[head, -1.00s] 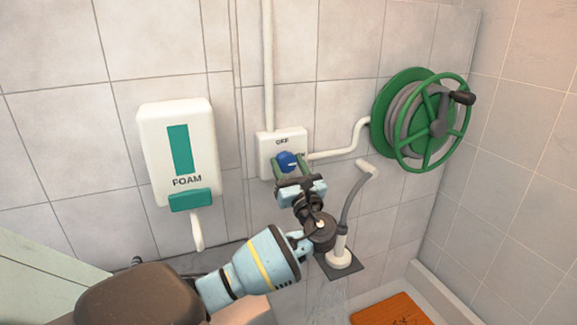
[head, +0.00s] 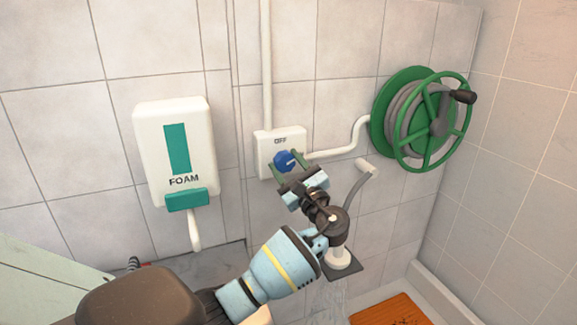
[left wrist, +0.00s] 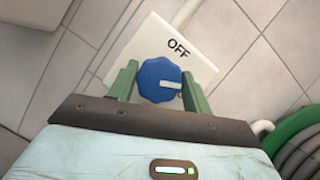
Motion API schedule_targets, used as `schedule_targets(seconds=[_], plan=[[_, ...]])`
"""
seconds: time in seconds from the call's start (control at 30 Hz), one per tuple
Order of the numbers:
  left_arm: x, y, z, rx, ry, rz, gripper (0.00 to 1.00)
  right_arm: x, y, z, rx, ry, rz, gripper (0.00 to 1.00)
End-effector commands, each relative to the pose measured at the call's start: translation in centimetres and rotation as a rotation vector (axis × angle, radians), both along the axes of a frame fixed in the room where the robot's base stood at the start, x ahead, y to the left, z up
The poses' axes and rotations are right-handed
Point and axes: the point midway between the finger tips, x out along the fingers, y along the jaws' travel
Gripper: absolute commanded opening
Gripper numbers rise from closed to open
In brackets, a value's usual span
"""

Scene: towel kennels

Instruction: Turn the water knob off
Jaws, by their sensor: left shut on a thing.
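The blue water knob (head: 285,161) sits on a white wall plate (head: 266,150) marked OFF at its top. In the left wrist view the knob (left wrist: 159,80) has a white pointer aimed to the right in the picture, while the OFF label lies up and slightly right of the knob. My left gripper (head: 288,165) is shut on the knob, with one green finger on each side of it. In the left wrist view the gripper (left wrist: 160,88) also shows its fingers flanking the knob. My right gripper is not in view.
A foam dispenser (head: 175,150) hangs on the wall to the left. A green hose reel (head: 420,118) is mounted to the right, joined to the plate by a white pipe (head: 340,148). Water sprays below a grey hose nozzle (head: 340,260). An orange slatted mat (head: 392,309) lies below.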

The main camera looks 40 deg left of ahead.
Motion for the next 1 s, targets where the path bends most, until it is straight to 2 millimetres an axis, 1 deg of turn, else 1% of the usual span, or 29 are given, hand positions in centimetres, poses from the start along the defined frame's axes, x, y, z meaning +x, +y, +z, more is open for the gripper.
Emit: schedule_targets(seconds=[0.7, 1.0], plan=[[0.1, 0.0, 0.0, -0.314, -0.606, 0.001, 0.26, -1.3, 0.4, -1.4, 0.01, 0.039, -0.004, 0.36], [0.0, 0.0, 0.1, -0.428, -0.828, 0.001, 0.26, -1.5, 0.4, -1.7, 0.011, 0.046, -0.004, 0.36]])
